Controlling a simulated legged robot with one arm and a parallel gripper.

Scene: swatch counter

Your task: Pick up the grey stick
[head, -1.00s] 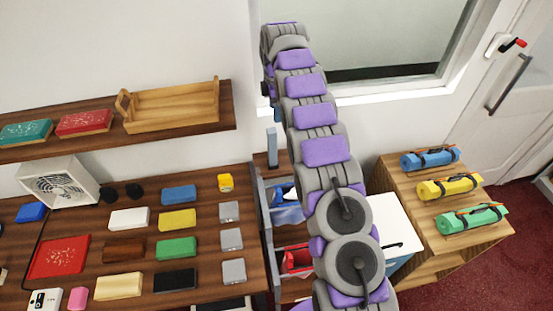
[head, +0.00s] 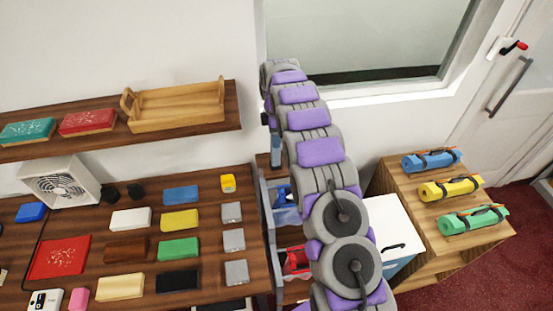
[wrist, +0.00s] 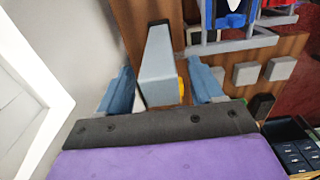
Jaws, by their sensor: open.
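The grey stick (head: 276,151) stands upright near the wall in the head view, at the left of the drawer rack. My arm partly covers that area. In the wrist view the stick (wrist: 158,72) shows large, with a pale grey face and dark edges. It lies between the two blue fingers of my gripper (wrist: 161,82), with a visible space on either side. The fingers are apart and hold nothing. In the head view my gripper (head: 268,119) is just above the stick. Whether the fingers touch it is hidden there.
A rack with blue and red bins (head: 295,260) stands beside the stick. The swatch counter (head: 215,275) holds several coloured blocks at the left. A shelf with a wooden tray (head: 175,105) is above it. The window (head: 360,40) and wall are close behind my gripper.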

